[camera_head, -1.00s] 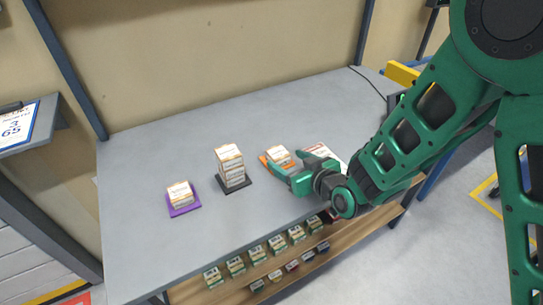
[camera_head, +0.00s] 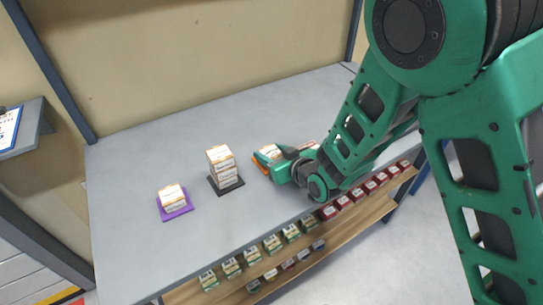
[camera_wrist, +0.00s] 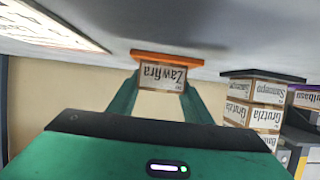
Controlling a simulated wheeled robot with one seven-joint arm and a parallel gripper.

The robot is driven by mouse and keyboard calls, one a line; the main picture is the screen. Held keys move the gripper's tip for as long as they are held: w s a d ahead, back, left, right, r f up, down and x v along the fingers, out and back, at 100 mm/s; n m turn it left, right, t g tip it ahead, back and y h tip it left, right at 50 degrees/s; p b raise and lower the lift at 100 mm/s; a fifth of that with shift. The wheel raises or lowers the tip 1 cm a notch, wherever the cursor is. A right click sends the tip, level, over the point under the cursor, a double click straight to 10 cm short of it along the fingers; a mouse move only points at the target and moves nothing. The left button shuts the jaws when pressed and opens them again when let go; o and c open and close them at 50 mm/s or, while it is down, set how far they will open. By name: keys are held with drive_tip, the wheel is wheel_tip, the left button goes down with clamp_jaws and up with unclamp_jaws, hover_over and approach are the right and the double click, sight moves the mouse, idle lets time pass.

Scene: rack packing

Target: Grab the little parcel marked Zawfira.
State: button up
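The little parcel marked Zawfira (camera_wrist: 162,77) is a white and brown box on an orange mat (camera_wrist: 165,54), upside down in the wrist view. In the head view the parcel (camera_head: 268,152) is partly hidden behind my gripper (camera_head: 277,164). My gripper (camera_wrist: 161,88) is open, held low over the table. Its green fingers reach along both sides of the parcel, tips close to its side edges. I cannot tell whether they touch it.
A stack of boxes (camera_head: 224,165) on a black mat (camera_head: 229,187) stands left of the parcel. Further left, boxes (camera_head: 172,195) sit on a purple mat (camera_head: 164,216). A white printed sheet (camera_wrist: 50,22) lies on the other side. A wooden shelf (camera_head: 232,287) below holds several small boxes.

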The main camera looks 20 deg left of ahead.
drive_tip(key=shift+c, duration=0.9)
drive_tip(key=shift+r, duration=0.15)
